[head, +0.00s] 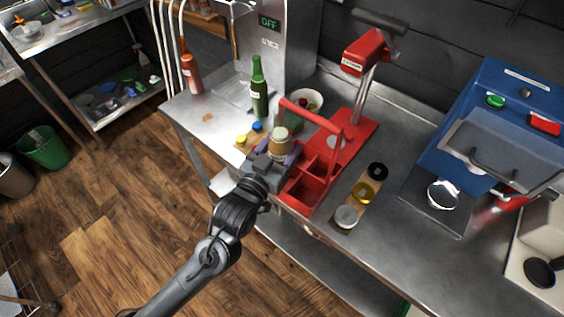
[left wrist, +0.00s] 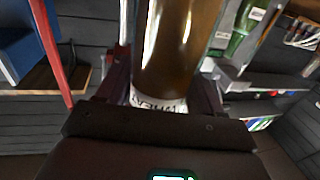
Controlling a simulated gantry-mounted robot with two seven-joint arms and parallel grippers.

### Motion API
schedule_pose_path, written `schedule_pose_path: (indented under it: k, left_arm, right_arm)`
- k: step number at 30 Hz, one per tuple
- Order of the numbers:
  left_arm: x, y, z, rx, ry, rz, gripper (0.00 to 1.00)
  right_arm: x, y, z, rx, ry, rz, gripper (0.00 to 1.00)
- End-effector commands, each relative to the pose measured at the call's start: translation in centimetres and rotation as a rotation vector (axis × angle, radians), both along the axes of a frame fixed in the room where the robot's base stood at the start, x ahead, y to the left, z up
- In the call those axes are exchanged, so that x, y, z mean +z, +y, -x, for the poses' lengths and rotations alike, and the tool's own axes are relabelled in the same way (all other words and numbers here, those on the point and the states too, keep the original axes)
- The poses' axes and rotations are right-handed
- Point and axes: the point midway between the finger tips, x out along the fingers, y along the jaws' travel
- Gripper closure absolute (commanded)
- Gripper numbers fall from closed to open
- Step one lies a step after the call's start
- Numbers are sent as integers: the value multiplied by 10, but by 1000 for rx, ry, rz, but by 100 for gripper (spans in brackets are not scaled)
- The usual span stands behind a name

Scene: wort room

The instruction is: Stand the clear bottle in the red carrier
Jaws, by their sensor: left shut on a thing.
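My left gripper (head: 276,160) is shut on a bottle (head: 280,137) just left of the red carrier. In the left wrist view the bottle (left wrist: 178,45) looks amber-brown with a pale lettered label; I cannot tell whether its glass is clear. In the head view mainly its pale, rounded top shows, and the gripper hides the rest. The red carrier (head: 316,165) stands at the counter's front edge, with a raised handle and open compartments that look empty where visible. The bottle is beside the carrier, not inside a visible compartment. My right gripper is not in view.
A green bottle (head: 259,88) and a reddish-brown bottle (head: 191,73) stand on the counter behind. A red-headed capper (head: 366,52) rises behind the carrier. A board (head: 356,207) with small round containers lies to its right. A blue machine (head: 484,125) stands farther right.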

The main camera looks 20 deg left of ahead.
Motion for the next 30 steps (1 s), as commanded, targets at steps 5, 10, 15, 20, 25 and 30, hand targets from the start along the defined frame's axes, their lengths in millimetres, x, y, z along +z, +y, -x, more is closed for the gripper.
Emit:
schedule_pose_path:
  k: [5, 10, 15, 20, 25, 30]
  left_arm:
    - [-18, -1, -7, 0, 0, 1, 89]
    - [-31, -1, -7, 0, -3, 0, 89]
    - [-36, -1, -7, 0, -4, 1, 89]
    - [-52, -1, -7, 0, -1, 1, 89]
    - [-68, -1, -7, 0, -3, 1, 89]
    - [-68, -1, -7, 0, -6, 3, 89]
  right_arm:
    - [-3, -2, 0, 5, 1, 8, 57]
    - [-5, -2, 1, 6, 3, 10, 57]
    - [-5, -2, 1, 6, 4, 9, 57]
    - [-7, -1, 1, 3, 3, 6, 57]
    - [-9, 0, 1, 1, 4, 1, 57]
    - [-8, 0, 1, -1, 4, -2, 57]
